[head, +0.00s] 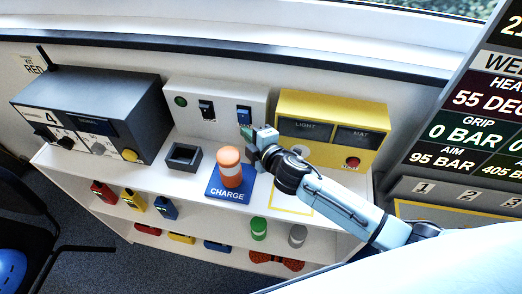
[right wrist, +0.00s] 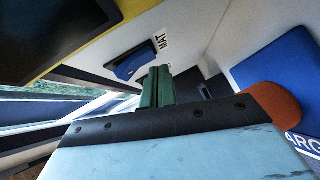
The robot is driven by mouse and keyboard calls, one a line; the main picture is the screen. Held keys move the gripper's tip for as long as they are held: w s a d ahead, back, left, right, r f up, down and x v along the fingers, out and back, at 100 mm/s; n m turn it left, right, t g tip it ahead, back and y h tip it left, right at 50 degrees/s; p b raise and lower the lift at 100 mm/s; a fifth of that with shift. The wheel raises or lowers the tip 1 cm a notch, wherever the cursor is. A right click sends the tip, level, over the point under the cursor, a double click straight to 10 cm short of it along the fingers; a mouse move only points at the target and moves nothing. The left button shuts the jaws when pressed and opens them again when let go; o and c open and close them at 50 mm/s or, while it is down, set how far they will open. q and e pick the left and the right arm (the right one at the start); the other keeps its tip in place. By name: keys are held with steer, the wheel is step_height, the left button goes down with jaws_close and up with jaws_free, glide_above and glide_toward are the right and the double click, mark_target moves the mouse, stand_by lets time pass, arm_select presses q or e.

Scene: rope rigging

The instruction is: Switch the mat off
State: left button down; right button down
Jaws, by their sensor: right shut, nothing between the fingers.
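The white switch panel (head: 222,103) stands on the shelf's back part. It carries a black switch (head: 207,109) and a blue switch (head: 244,115). In the right wrist view a MAT label (right wrist: 161,44) sits beside the blue switch (right wrist: 134,62). My right gripper (head: 250,132) is shut and empty just below and in front of the blue switch. Its green fingers (right wrist: 156,87) point toward the panel close to that switch; I cannot tell whether they touch it. My left gripper is not in view.
A yellow box (head: 331,102) with dark LIGHT and MAT windows and a red button (head: 352,163) stands right of the panel. A dark grey box (head: 95,112) stands left.

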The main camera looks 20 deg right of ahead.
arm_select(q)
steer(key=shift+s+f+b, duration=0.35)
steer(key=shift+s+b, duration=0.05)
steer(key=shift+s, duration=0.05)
arm_select(e)
steer(key=s+d, duration=0.1)
steer(key=s, duration=1.1)
steer(key=shift+d, duration=0.15)
